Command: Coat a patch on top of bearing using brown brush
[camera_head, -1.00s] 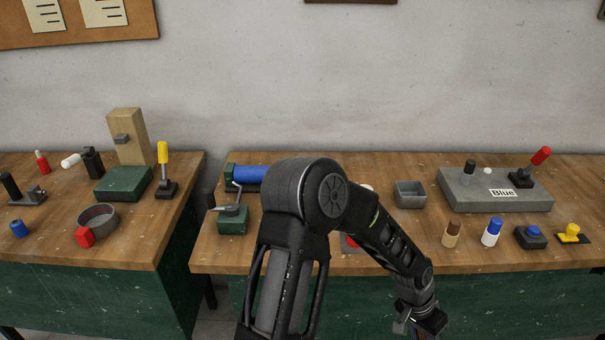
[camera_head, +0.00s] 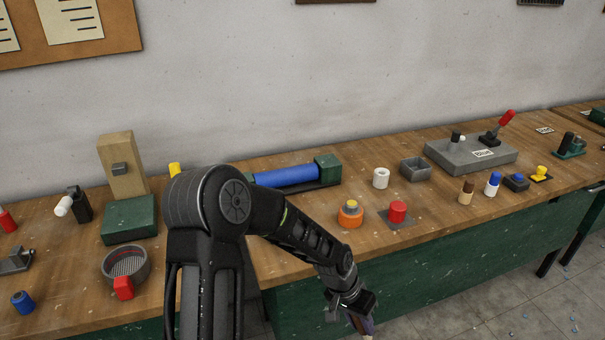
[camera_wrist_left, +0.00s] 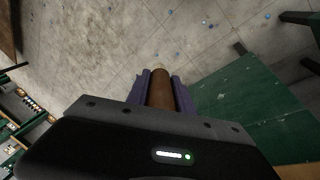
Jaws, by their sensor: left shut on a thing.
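My left gripper (camera_head: 362,322) hangs in front of the bench edge, low in the head view. In the left wrist view its purple fingers (camera_wrist_left: 160,76) are shut on a brown cylindrical handle (camera_wrist_left: 161,92), which looks like the brown brush; its far end is hard to make out. On the bench stand a short white ring with a hole (camera_head: 381,179) and an orange round piece with a yellow top (camera_head: 350,214). I cannot tell for sure which thing is the bearing. The gripper is apart from both. My right gripper is not in view.
A red cylinder on a grey plate (camera_head: 397,213), a grey open box (camera_head: 415,168) and a blue roller (camera_head: 287,176) are nearby. Brown-topped (camera_head: 466,192) and blue-topped (camera_head: 493,184) pieces stand farther right.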

